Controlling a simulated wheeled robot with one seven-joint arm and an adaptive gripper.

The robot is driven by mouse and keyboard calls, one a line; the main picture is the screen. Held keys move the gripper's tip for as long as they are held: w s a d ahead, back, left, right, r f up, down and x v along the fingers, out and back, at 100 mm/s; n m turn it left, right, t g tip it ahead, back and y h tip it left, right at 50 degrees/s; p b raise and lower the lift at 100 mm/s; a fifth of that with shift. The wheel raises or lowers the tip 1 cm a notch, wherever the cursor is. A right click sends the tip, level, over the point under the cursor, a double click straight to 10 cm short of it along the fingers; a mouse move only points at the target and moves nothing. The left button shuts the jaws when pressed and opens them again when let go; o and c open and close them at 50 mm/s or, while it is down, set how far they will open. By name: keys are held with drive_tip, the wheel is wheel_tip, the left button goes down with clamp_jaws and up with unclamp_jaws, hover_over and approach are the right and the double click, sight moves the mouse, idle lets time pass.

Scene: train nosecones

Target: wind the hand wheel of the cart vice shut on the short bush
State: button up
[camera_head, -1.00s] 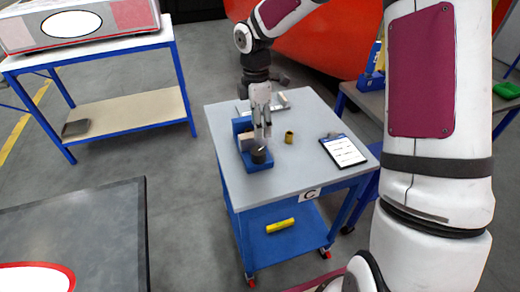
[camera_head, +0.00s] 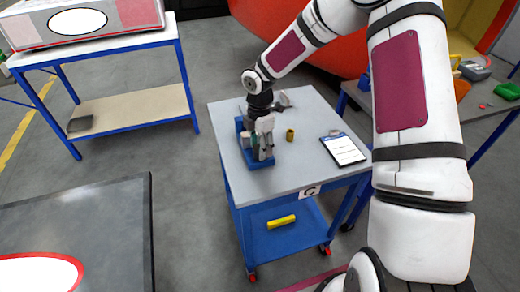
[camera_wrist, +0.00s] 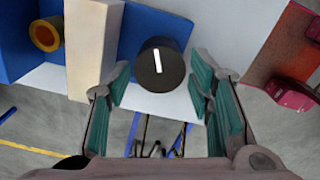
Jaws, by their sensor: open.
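The cart vice is blue and stands on the grey cart top (camera_head: 305,173). In the head view its blue base (camera_head: 262,165) shows below my gripper (camera_head: 264,152). In the wrist view the hand wheel (camera_wrist: 161,64) is a round black knob with a white line. My gripper (camera_wrist: 161,82) is open, its green-padded fingers on either side of the wheel's near side, with space beside it. The pale jaw (camera_wrist: 95,45) stands left of the wheel. A brass bush (camera_wrist: 46,35) lies beside the blue fixed jaw (camera_wrist: 12,40), with a gap to the pale jaw.
Another brass bush (camera_head: 290,135) stands on the cart top right of the vice. A clipboard (camera_head: 343,149) lies near the cart's right edge. Grey items (camera_head: 284,98) lie at the back. A yellow object (camera_head: 281,221) sits on the lower shelf.

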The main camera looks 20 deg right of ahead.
drive_tip(key=shift+f, duration=1.1)
drive_tip(key=c, duration=0.9)
drive_tip(key=shift+m, duration=0.3)
